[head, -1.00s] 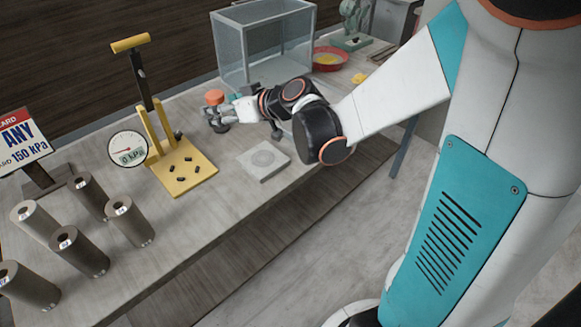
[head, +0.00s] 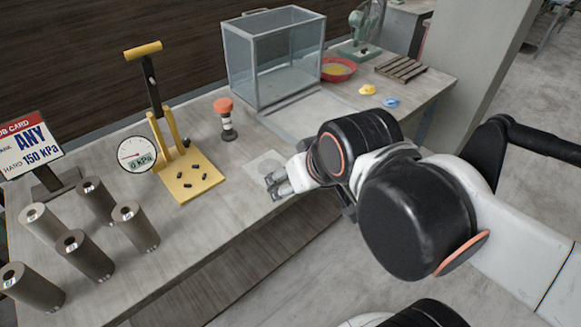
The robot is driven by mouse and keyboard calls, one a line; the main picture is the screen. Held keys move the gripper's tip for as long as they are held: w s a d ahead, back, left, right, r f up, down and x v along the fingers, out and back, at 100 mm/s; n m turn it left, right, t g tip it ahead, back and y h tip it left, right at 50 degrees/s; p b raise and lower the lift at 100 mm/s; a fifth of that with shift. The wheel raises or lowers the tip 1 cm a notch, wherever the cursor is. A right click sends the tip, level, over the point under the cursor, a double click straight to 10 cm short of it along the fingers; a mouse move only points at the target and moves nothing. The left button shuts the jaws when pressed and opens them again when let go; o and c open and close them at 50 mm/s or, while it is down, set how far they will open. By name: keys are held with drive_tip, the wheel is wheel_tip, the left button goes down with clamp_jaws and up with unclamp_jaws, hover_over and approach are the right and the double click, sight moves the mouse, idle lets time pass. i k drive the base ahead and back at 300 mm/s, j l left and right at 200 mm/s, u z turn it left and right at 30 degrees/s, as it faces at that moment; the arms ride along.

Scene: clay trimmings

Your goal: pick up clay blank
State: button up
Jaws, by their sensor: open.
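Several grey-brown cylinders with small labels on their tops stand upright at the left front of the table; I take them to be the clay blanks. One is the right-hand blank (head: 135,227), one the front middle blank (head: 86,255), and one the front left blank (head: 32,287). Two more stand behind. My gripper (head: 272,187) is open and empty, low over the table's front side by a pale square plate (head: 262,163), partly covering it. It is well to the right of the blanks, apart from them.
A yellow lever press (head: 190,177) with small dark pellets on its base and a pressure dial (head: 137,154) stand between blanks and gripper. An orange-topped tool (head: 225,120) stands behind. A glass tank (head: 275,60) is at the back. A job card (head: 30,146) is far left.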

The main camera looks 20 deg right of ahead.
sight(76, 247)
drive_tip(key=u, duration=1.45)
drive_tip(key=k+j+u, duration=0.25)
drive_tip(key=j+u, duration=0.25)
drive_tip(key=k+j+u, duration=0.25)
drive_tip(key=i+j, duration=0.05)
drive_tip(key=i, duration=0.05)
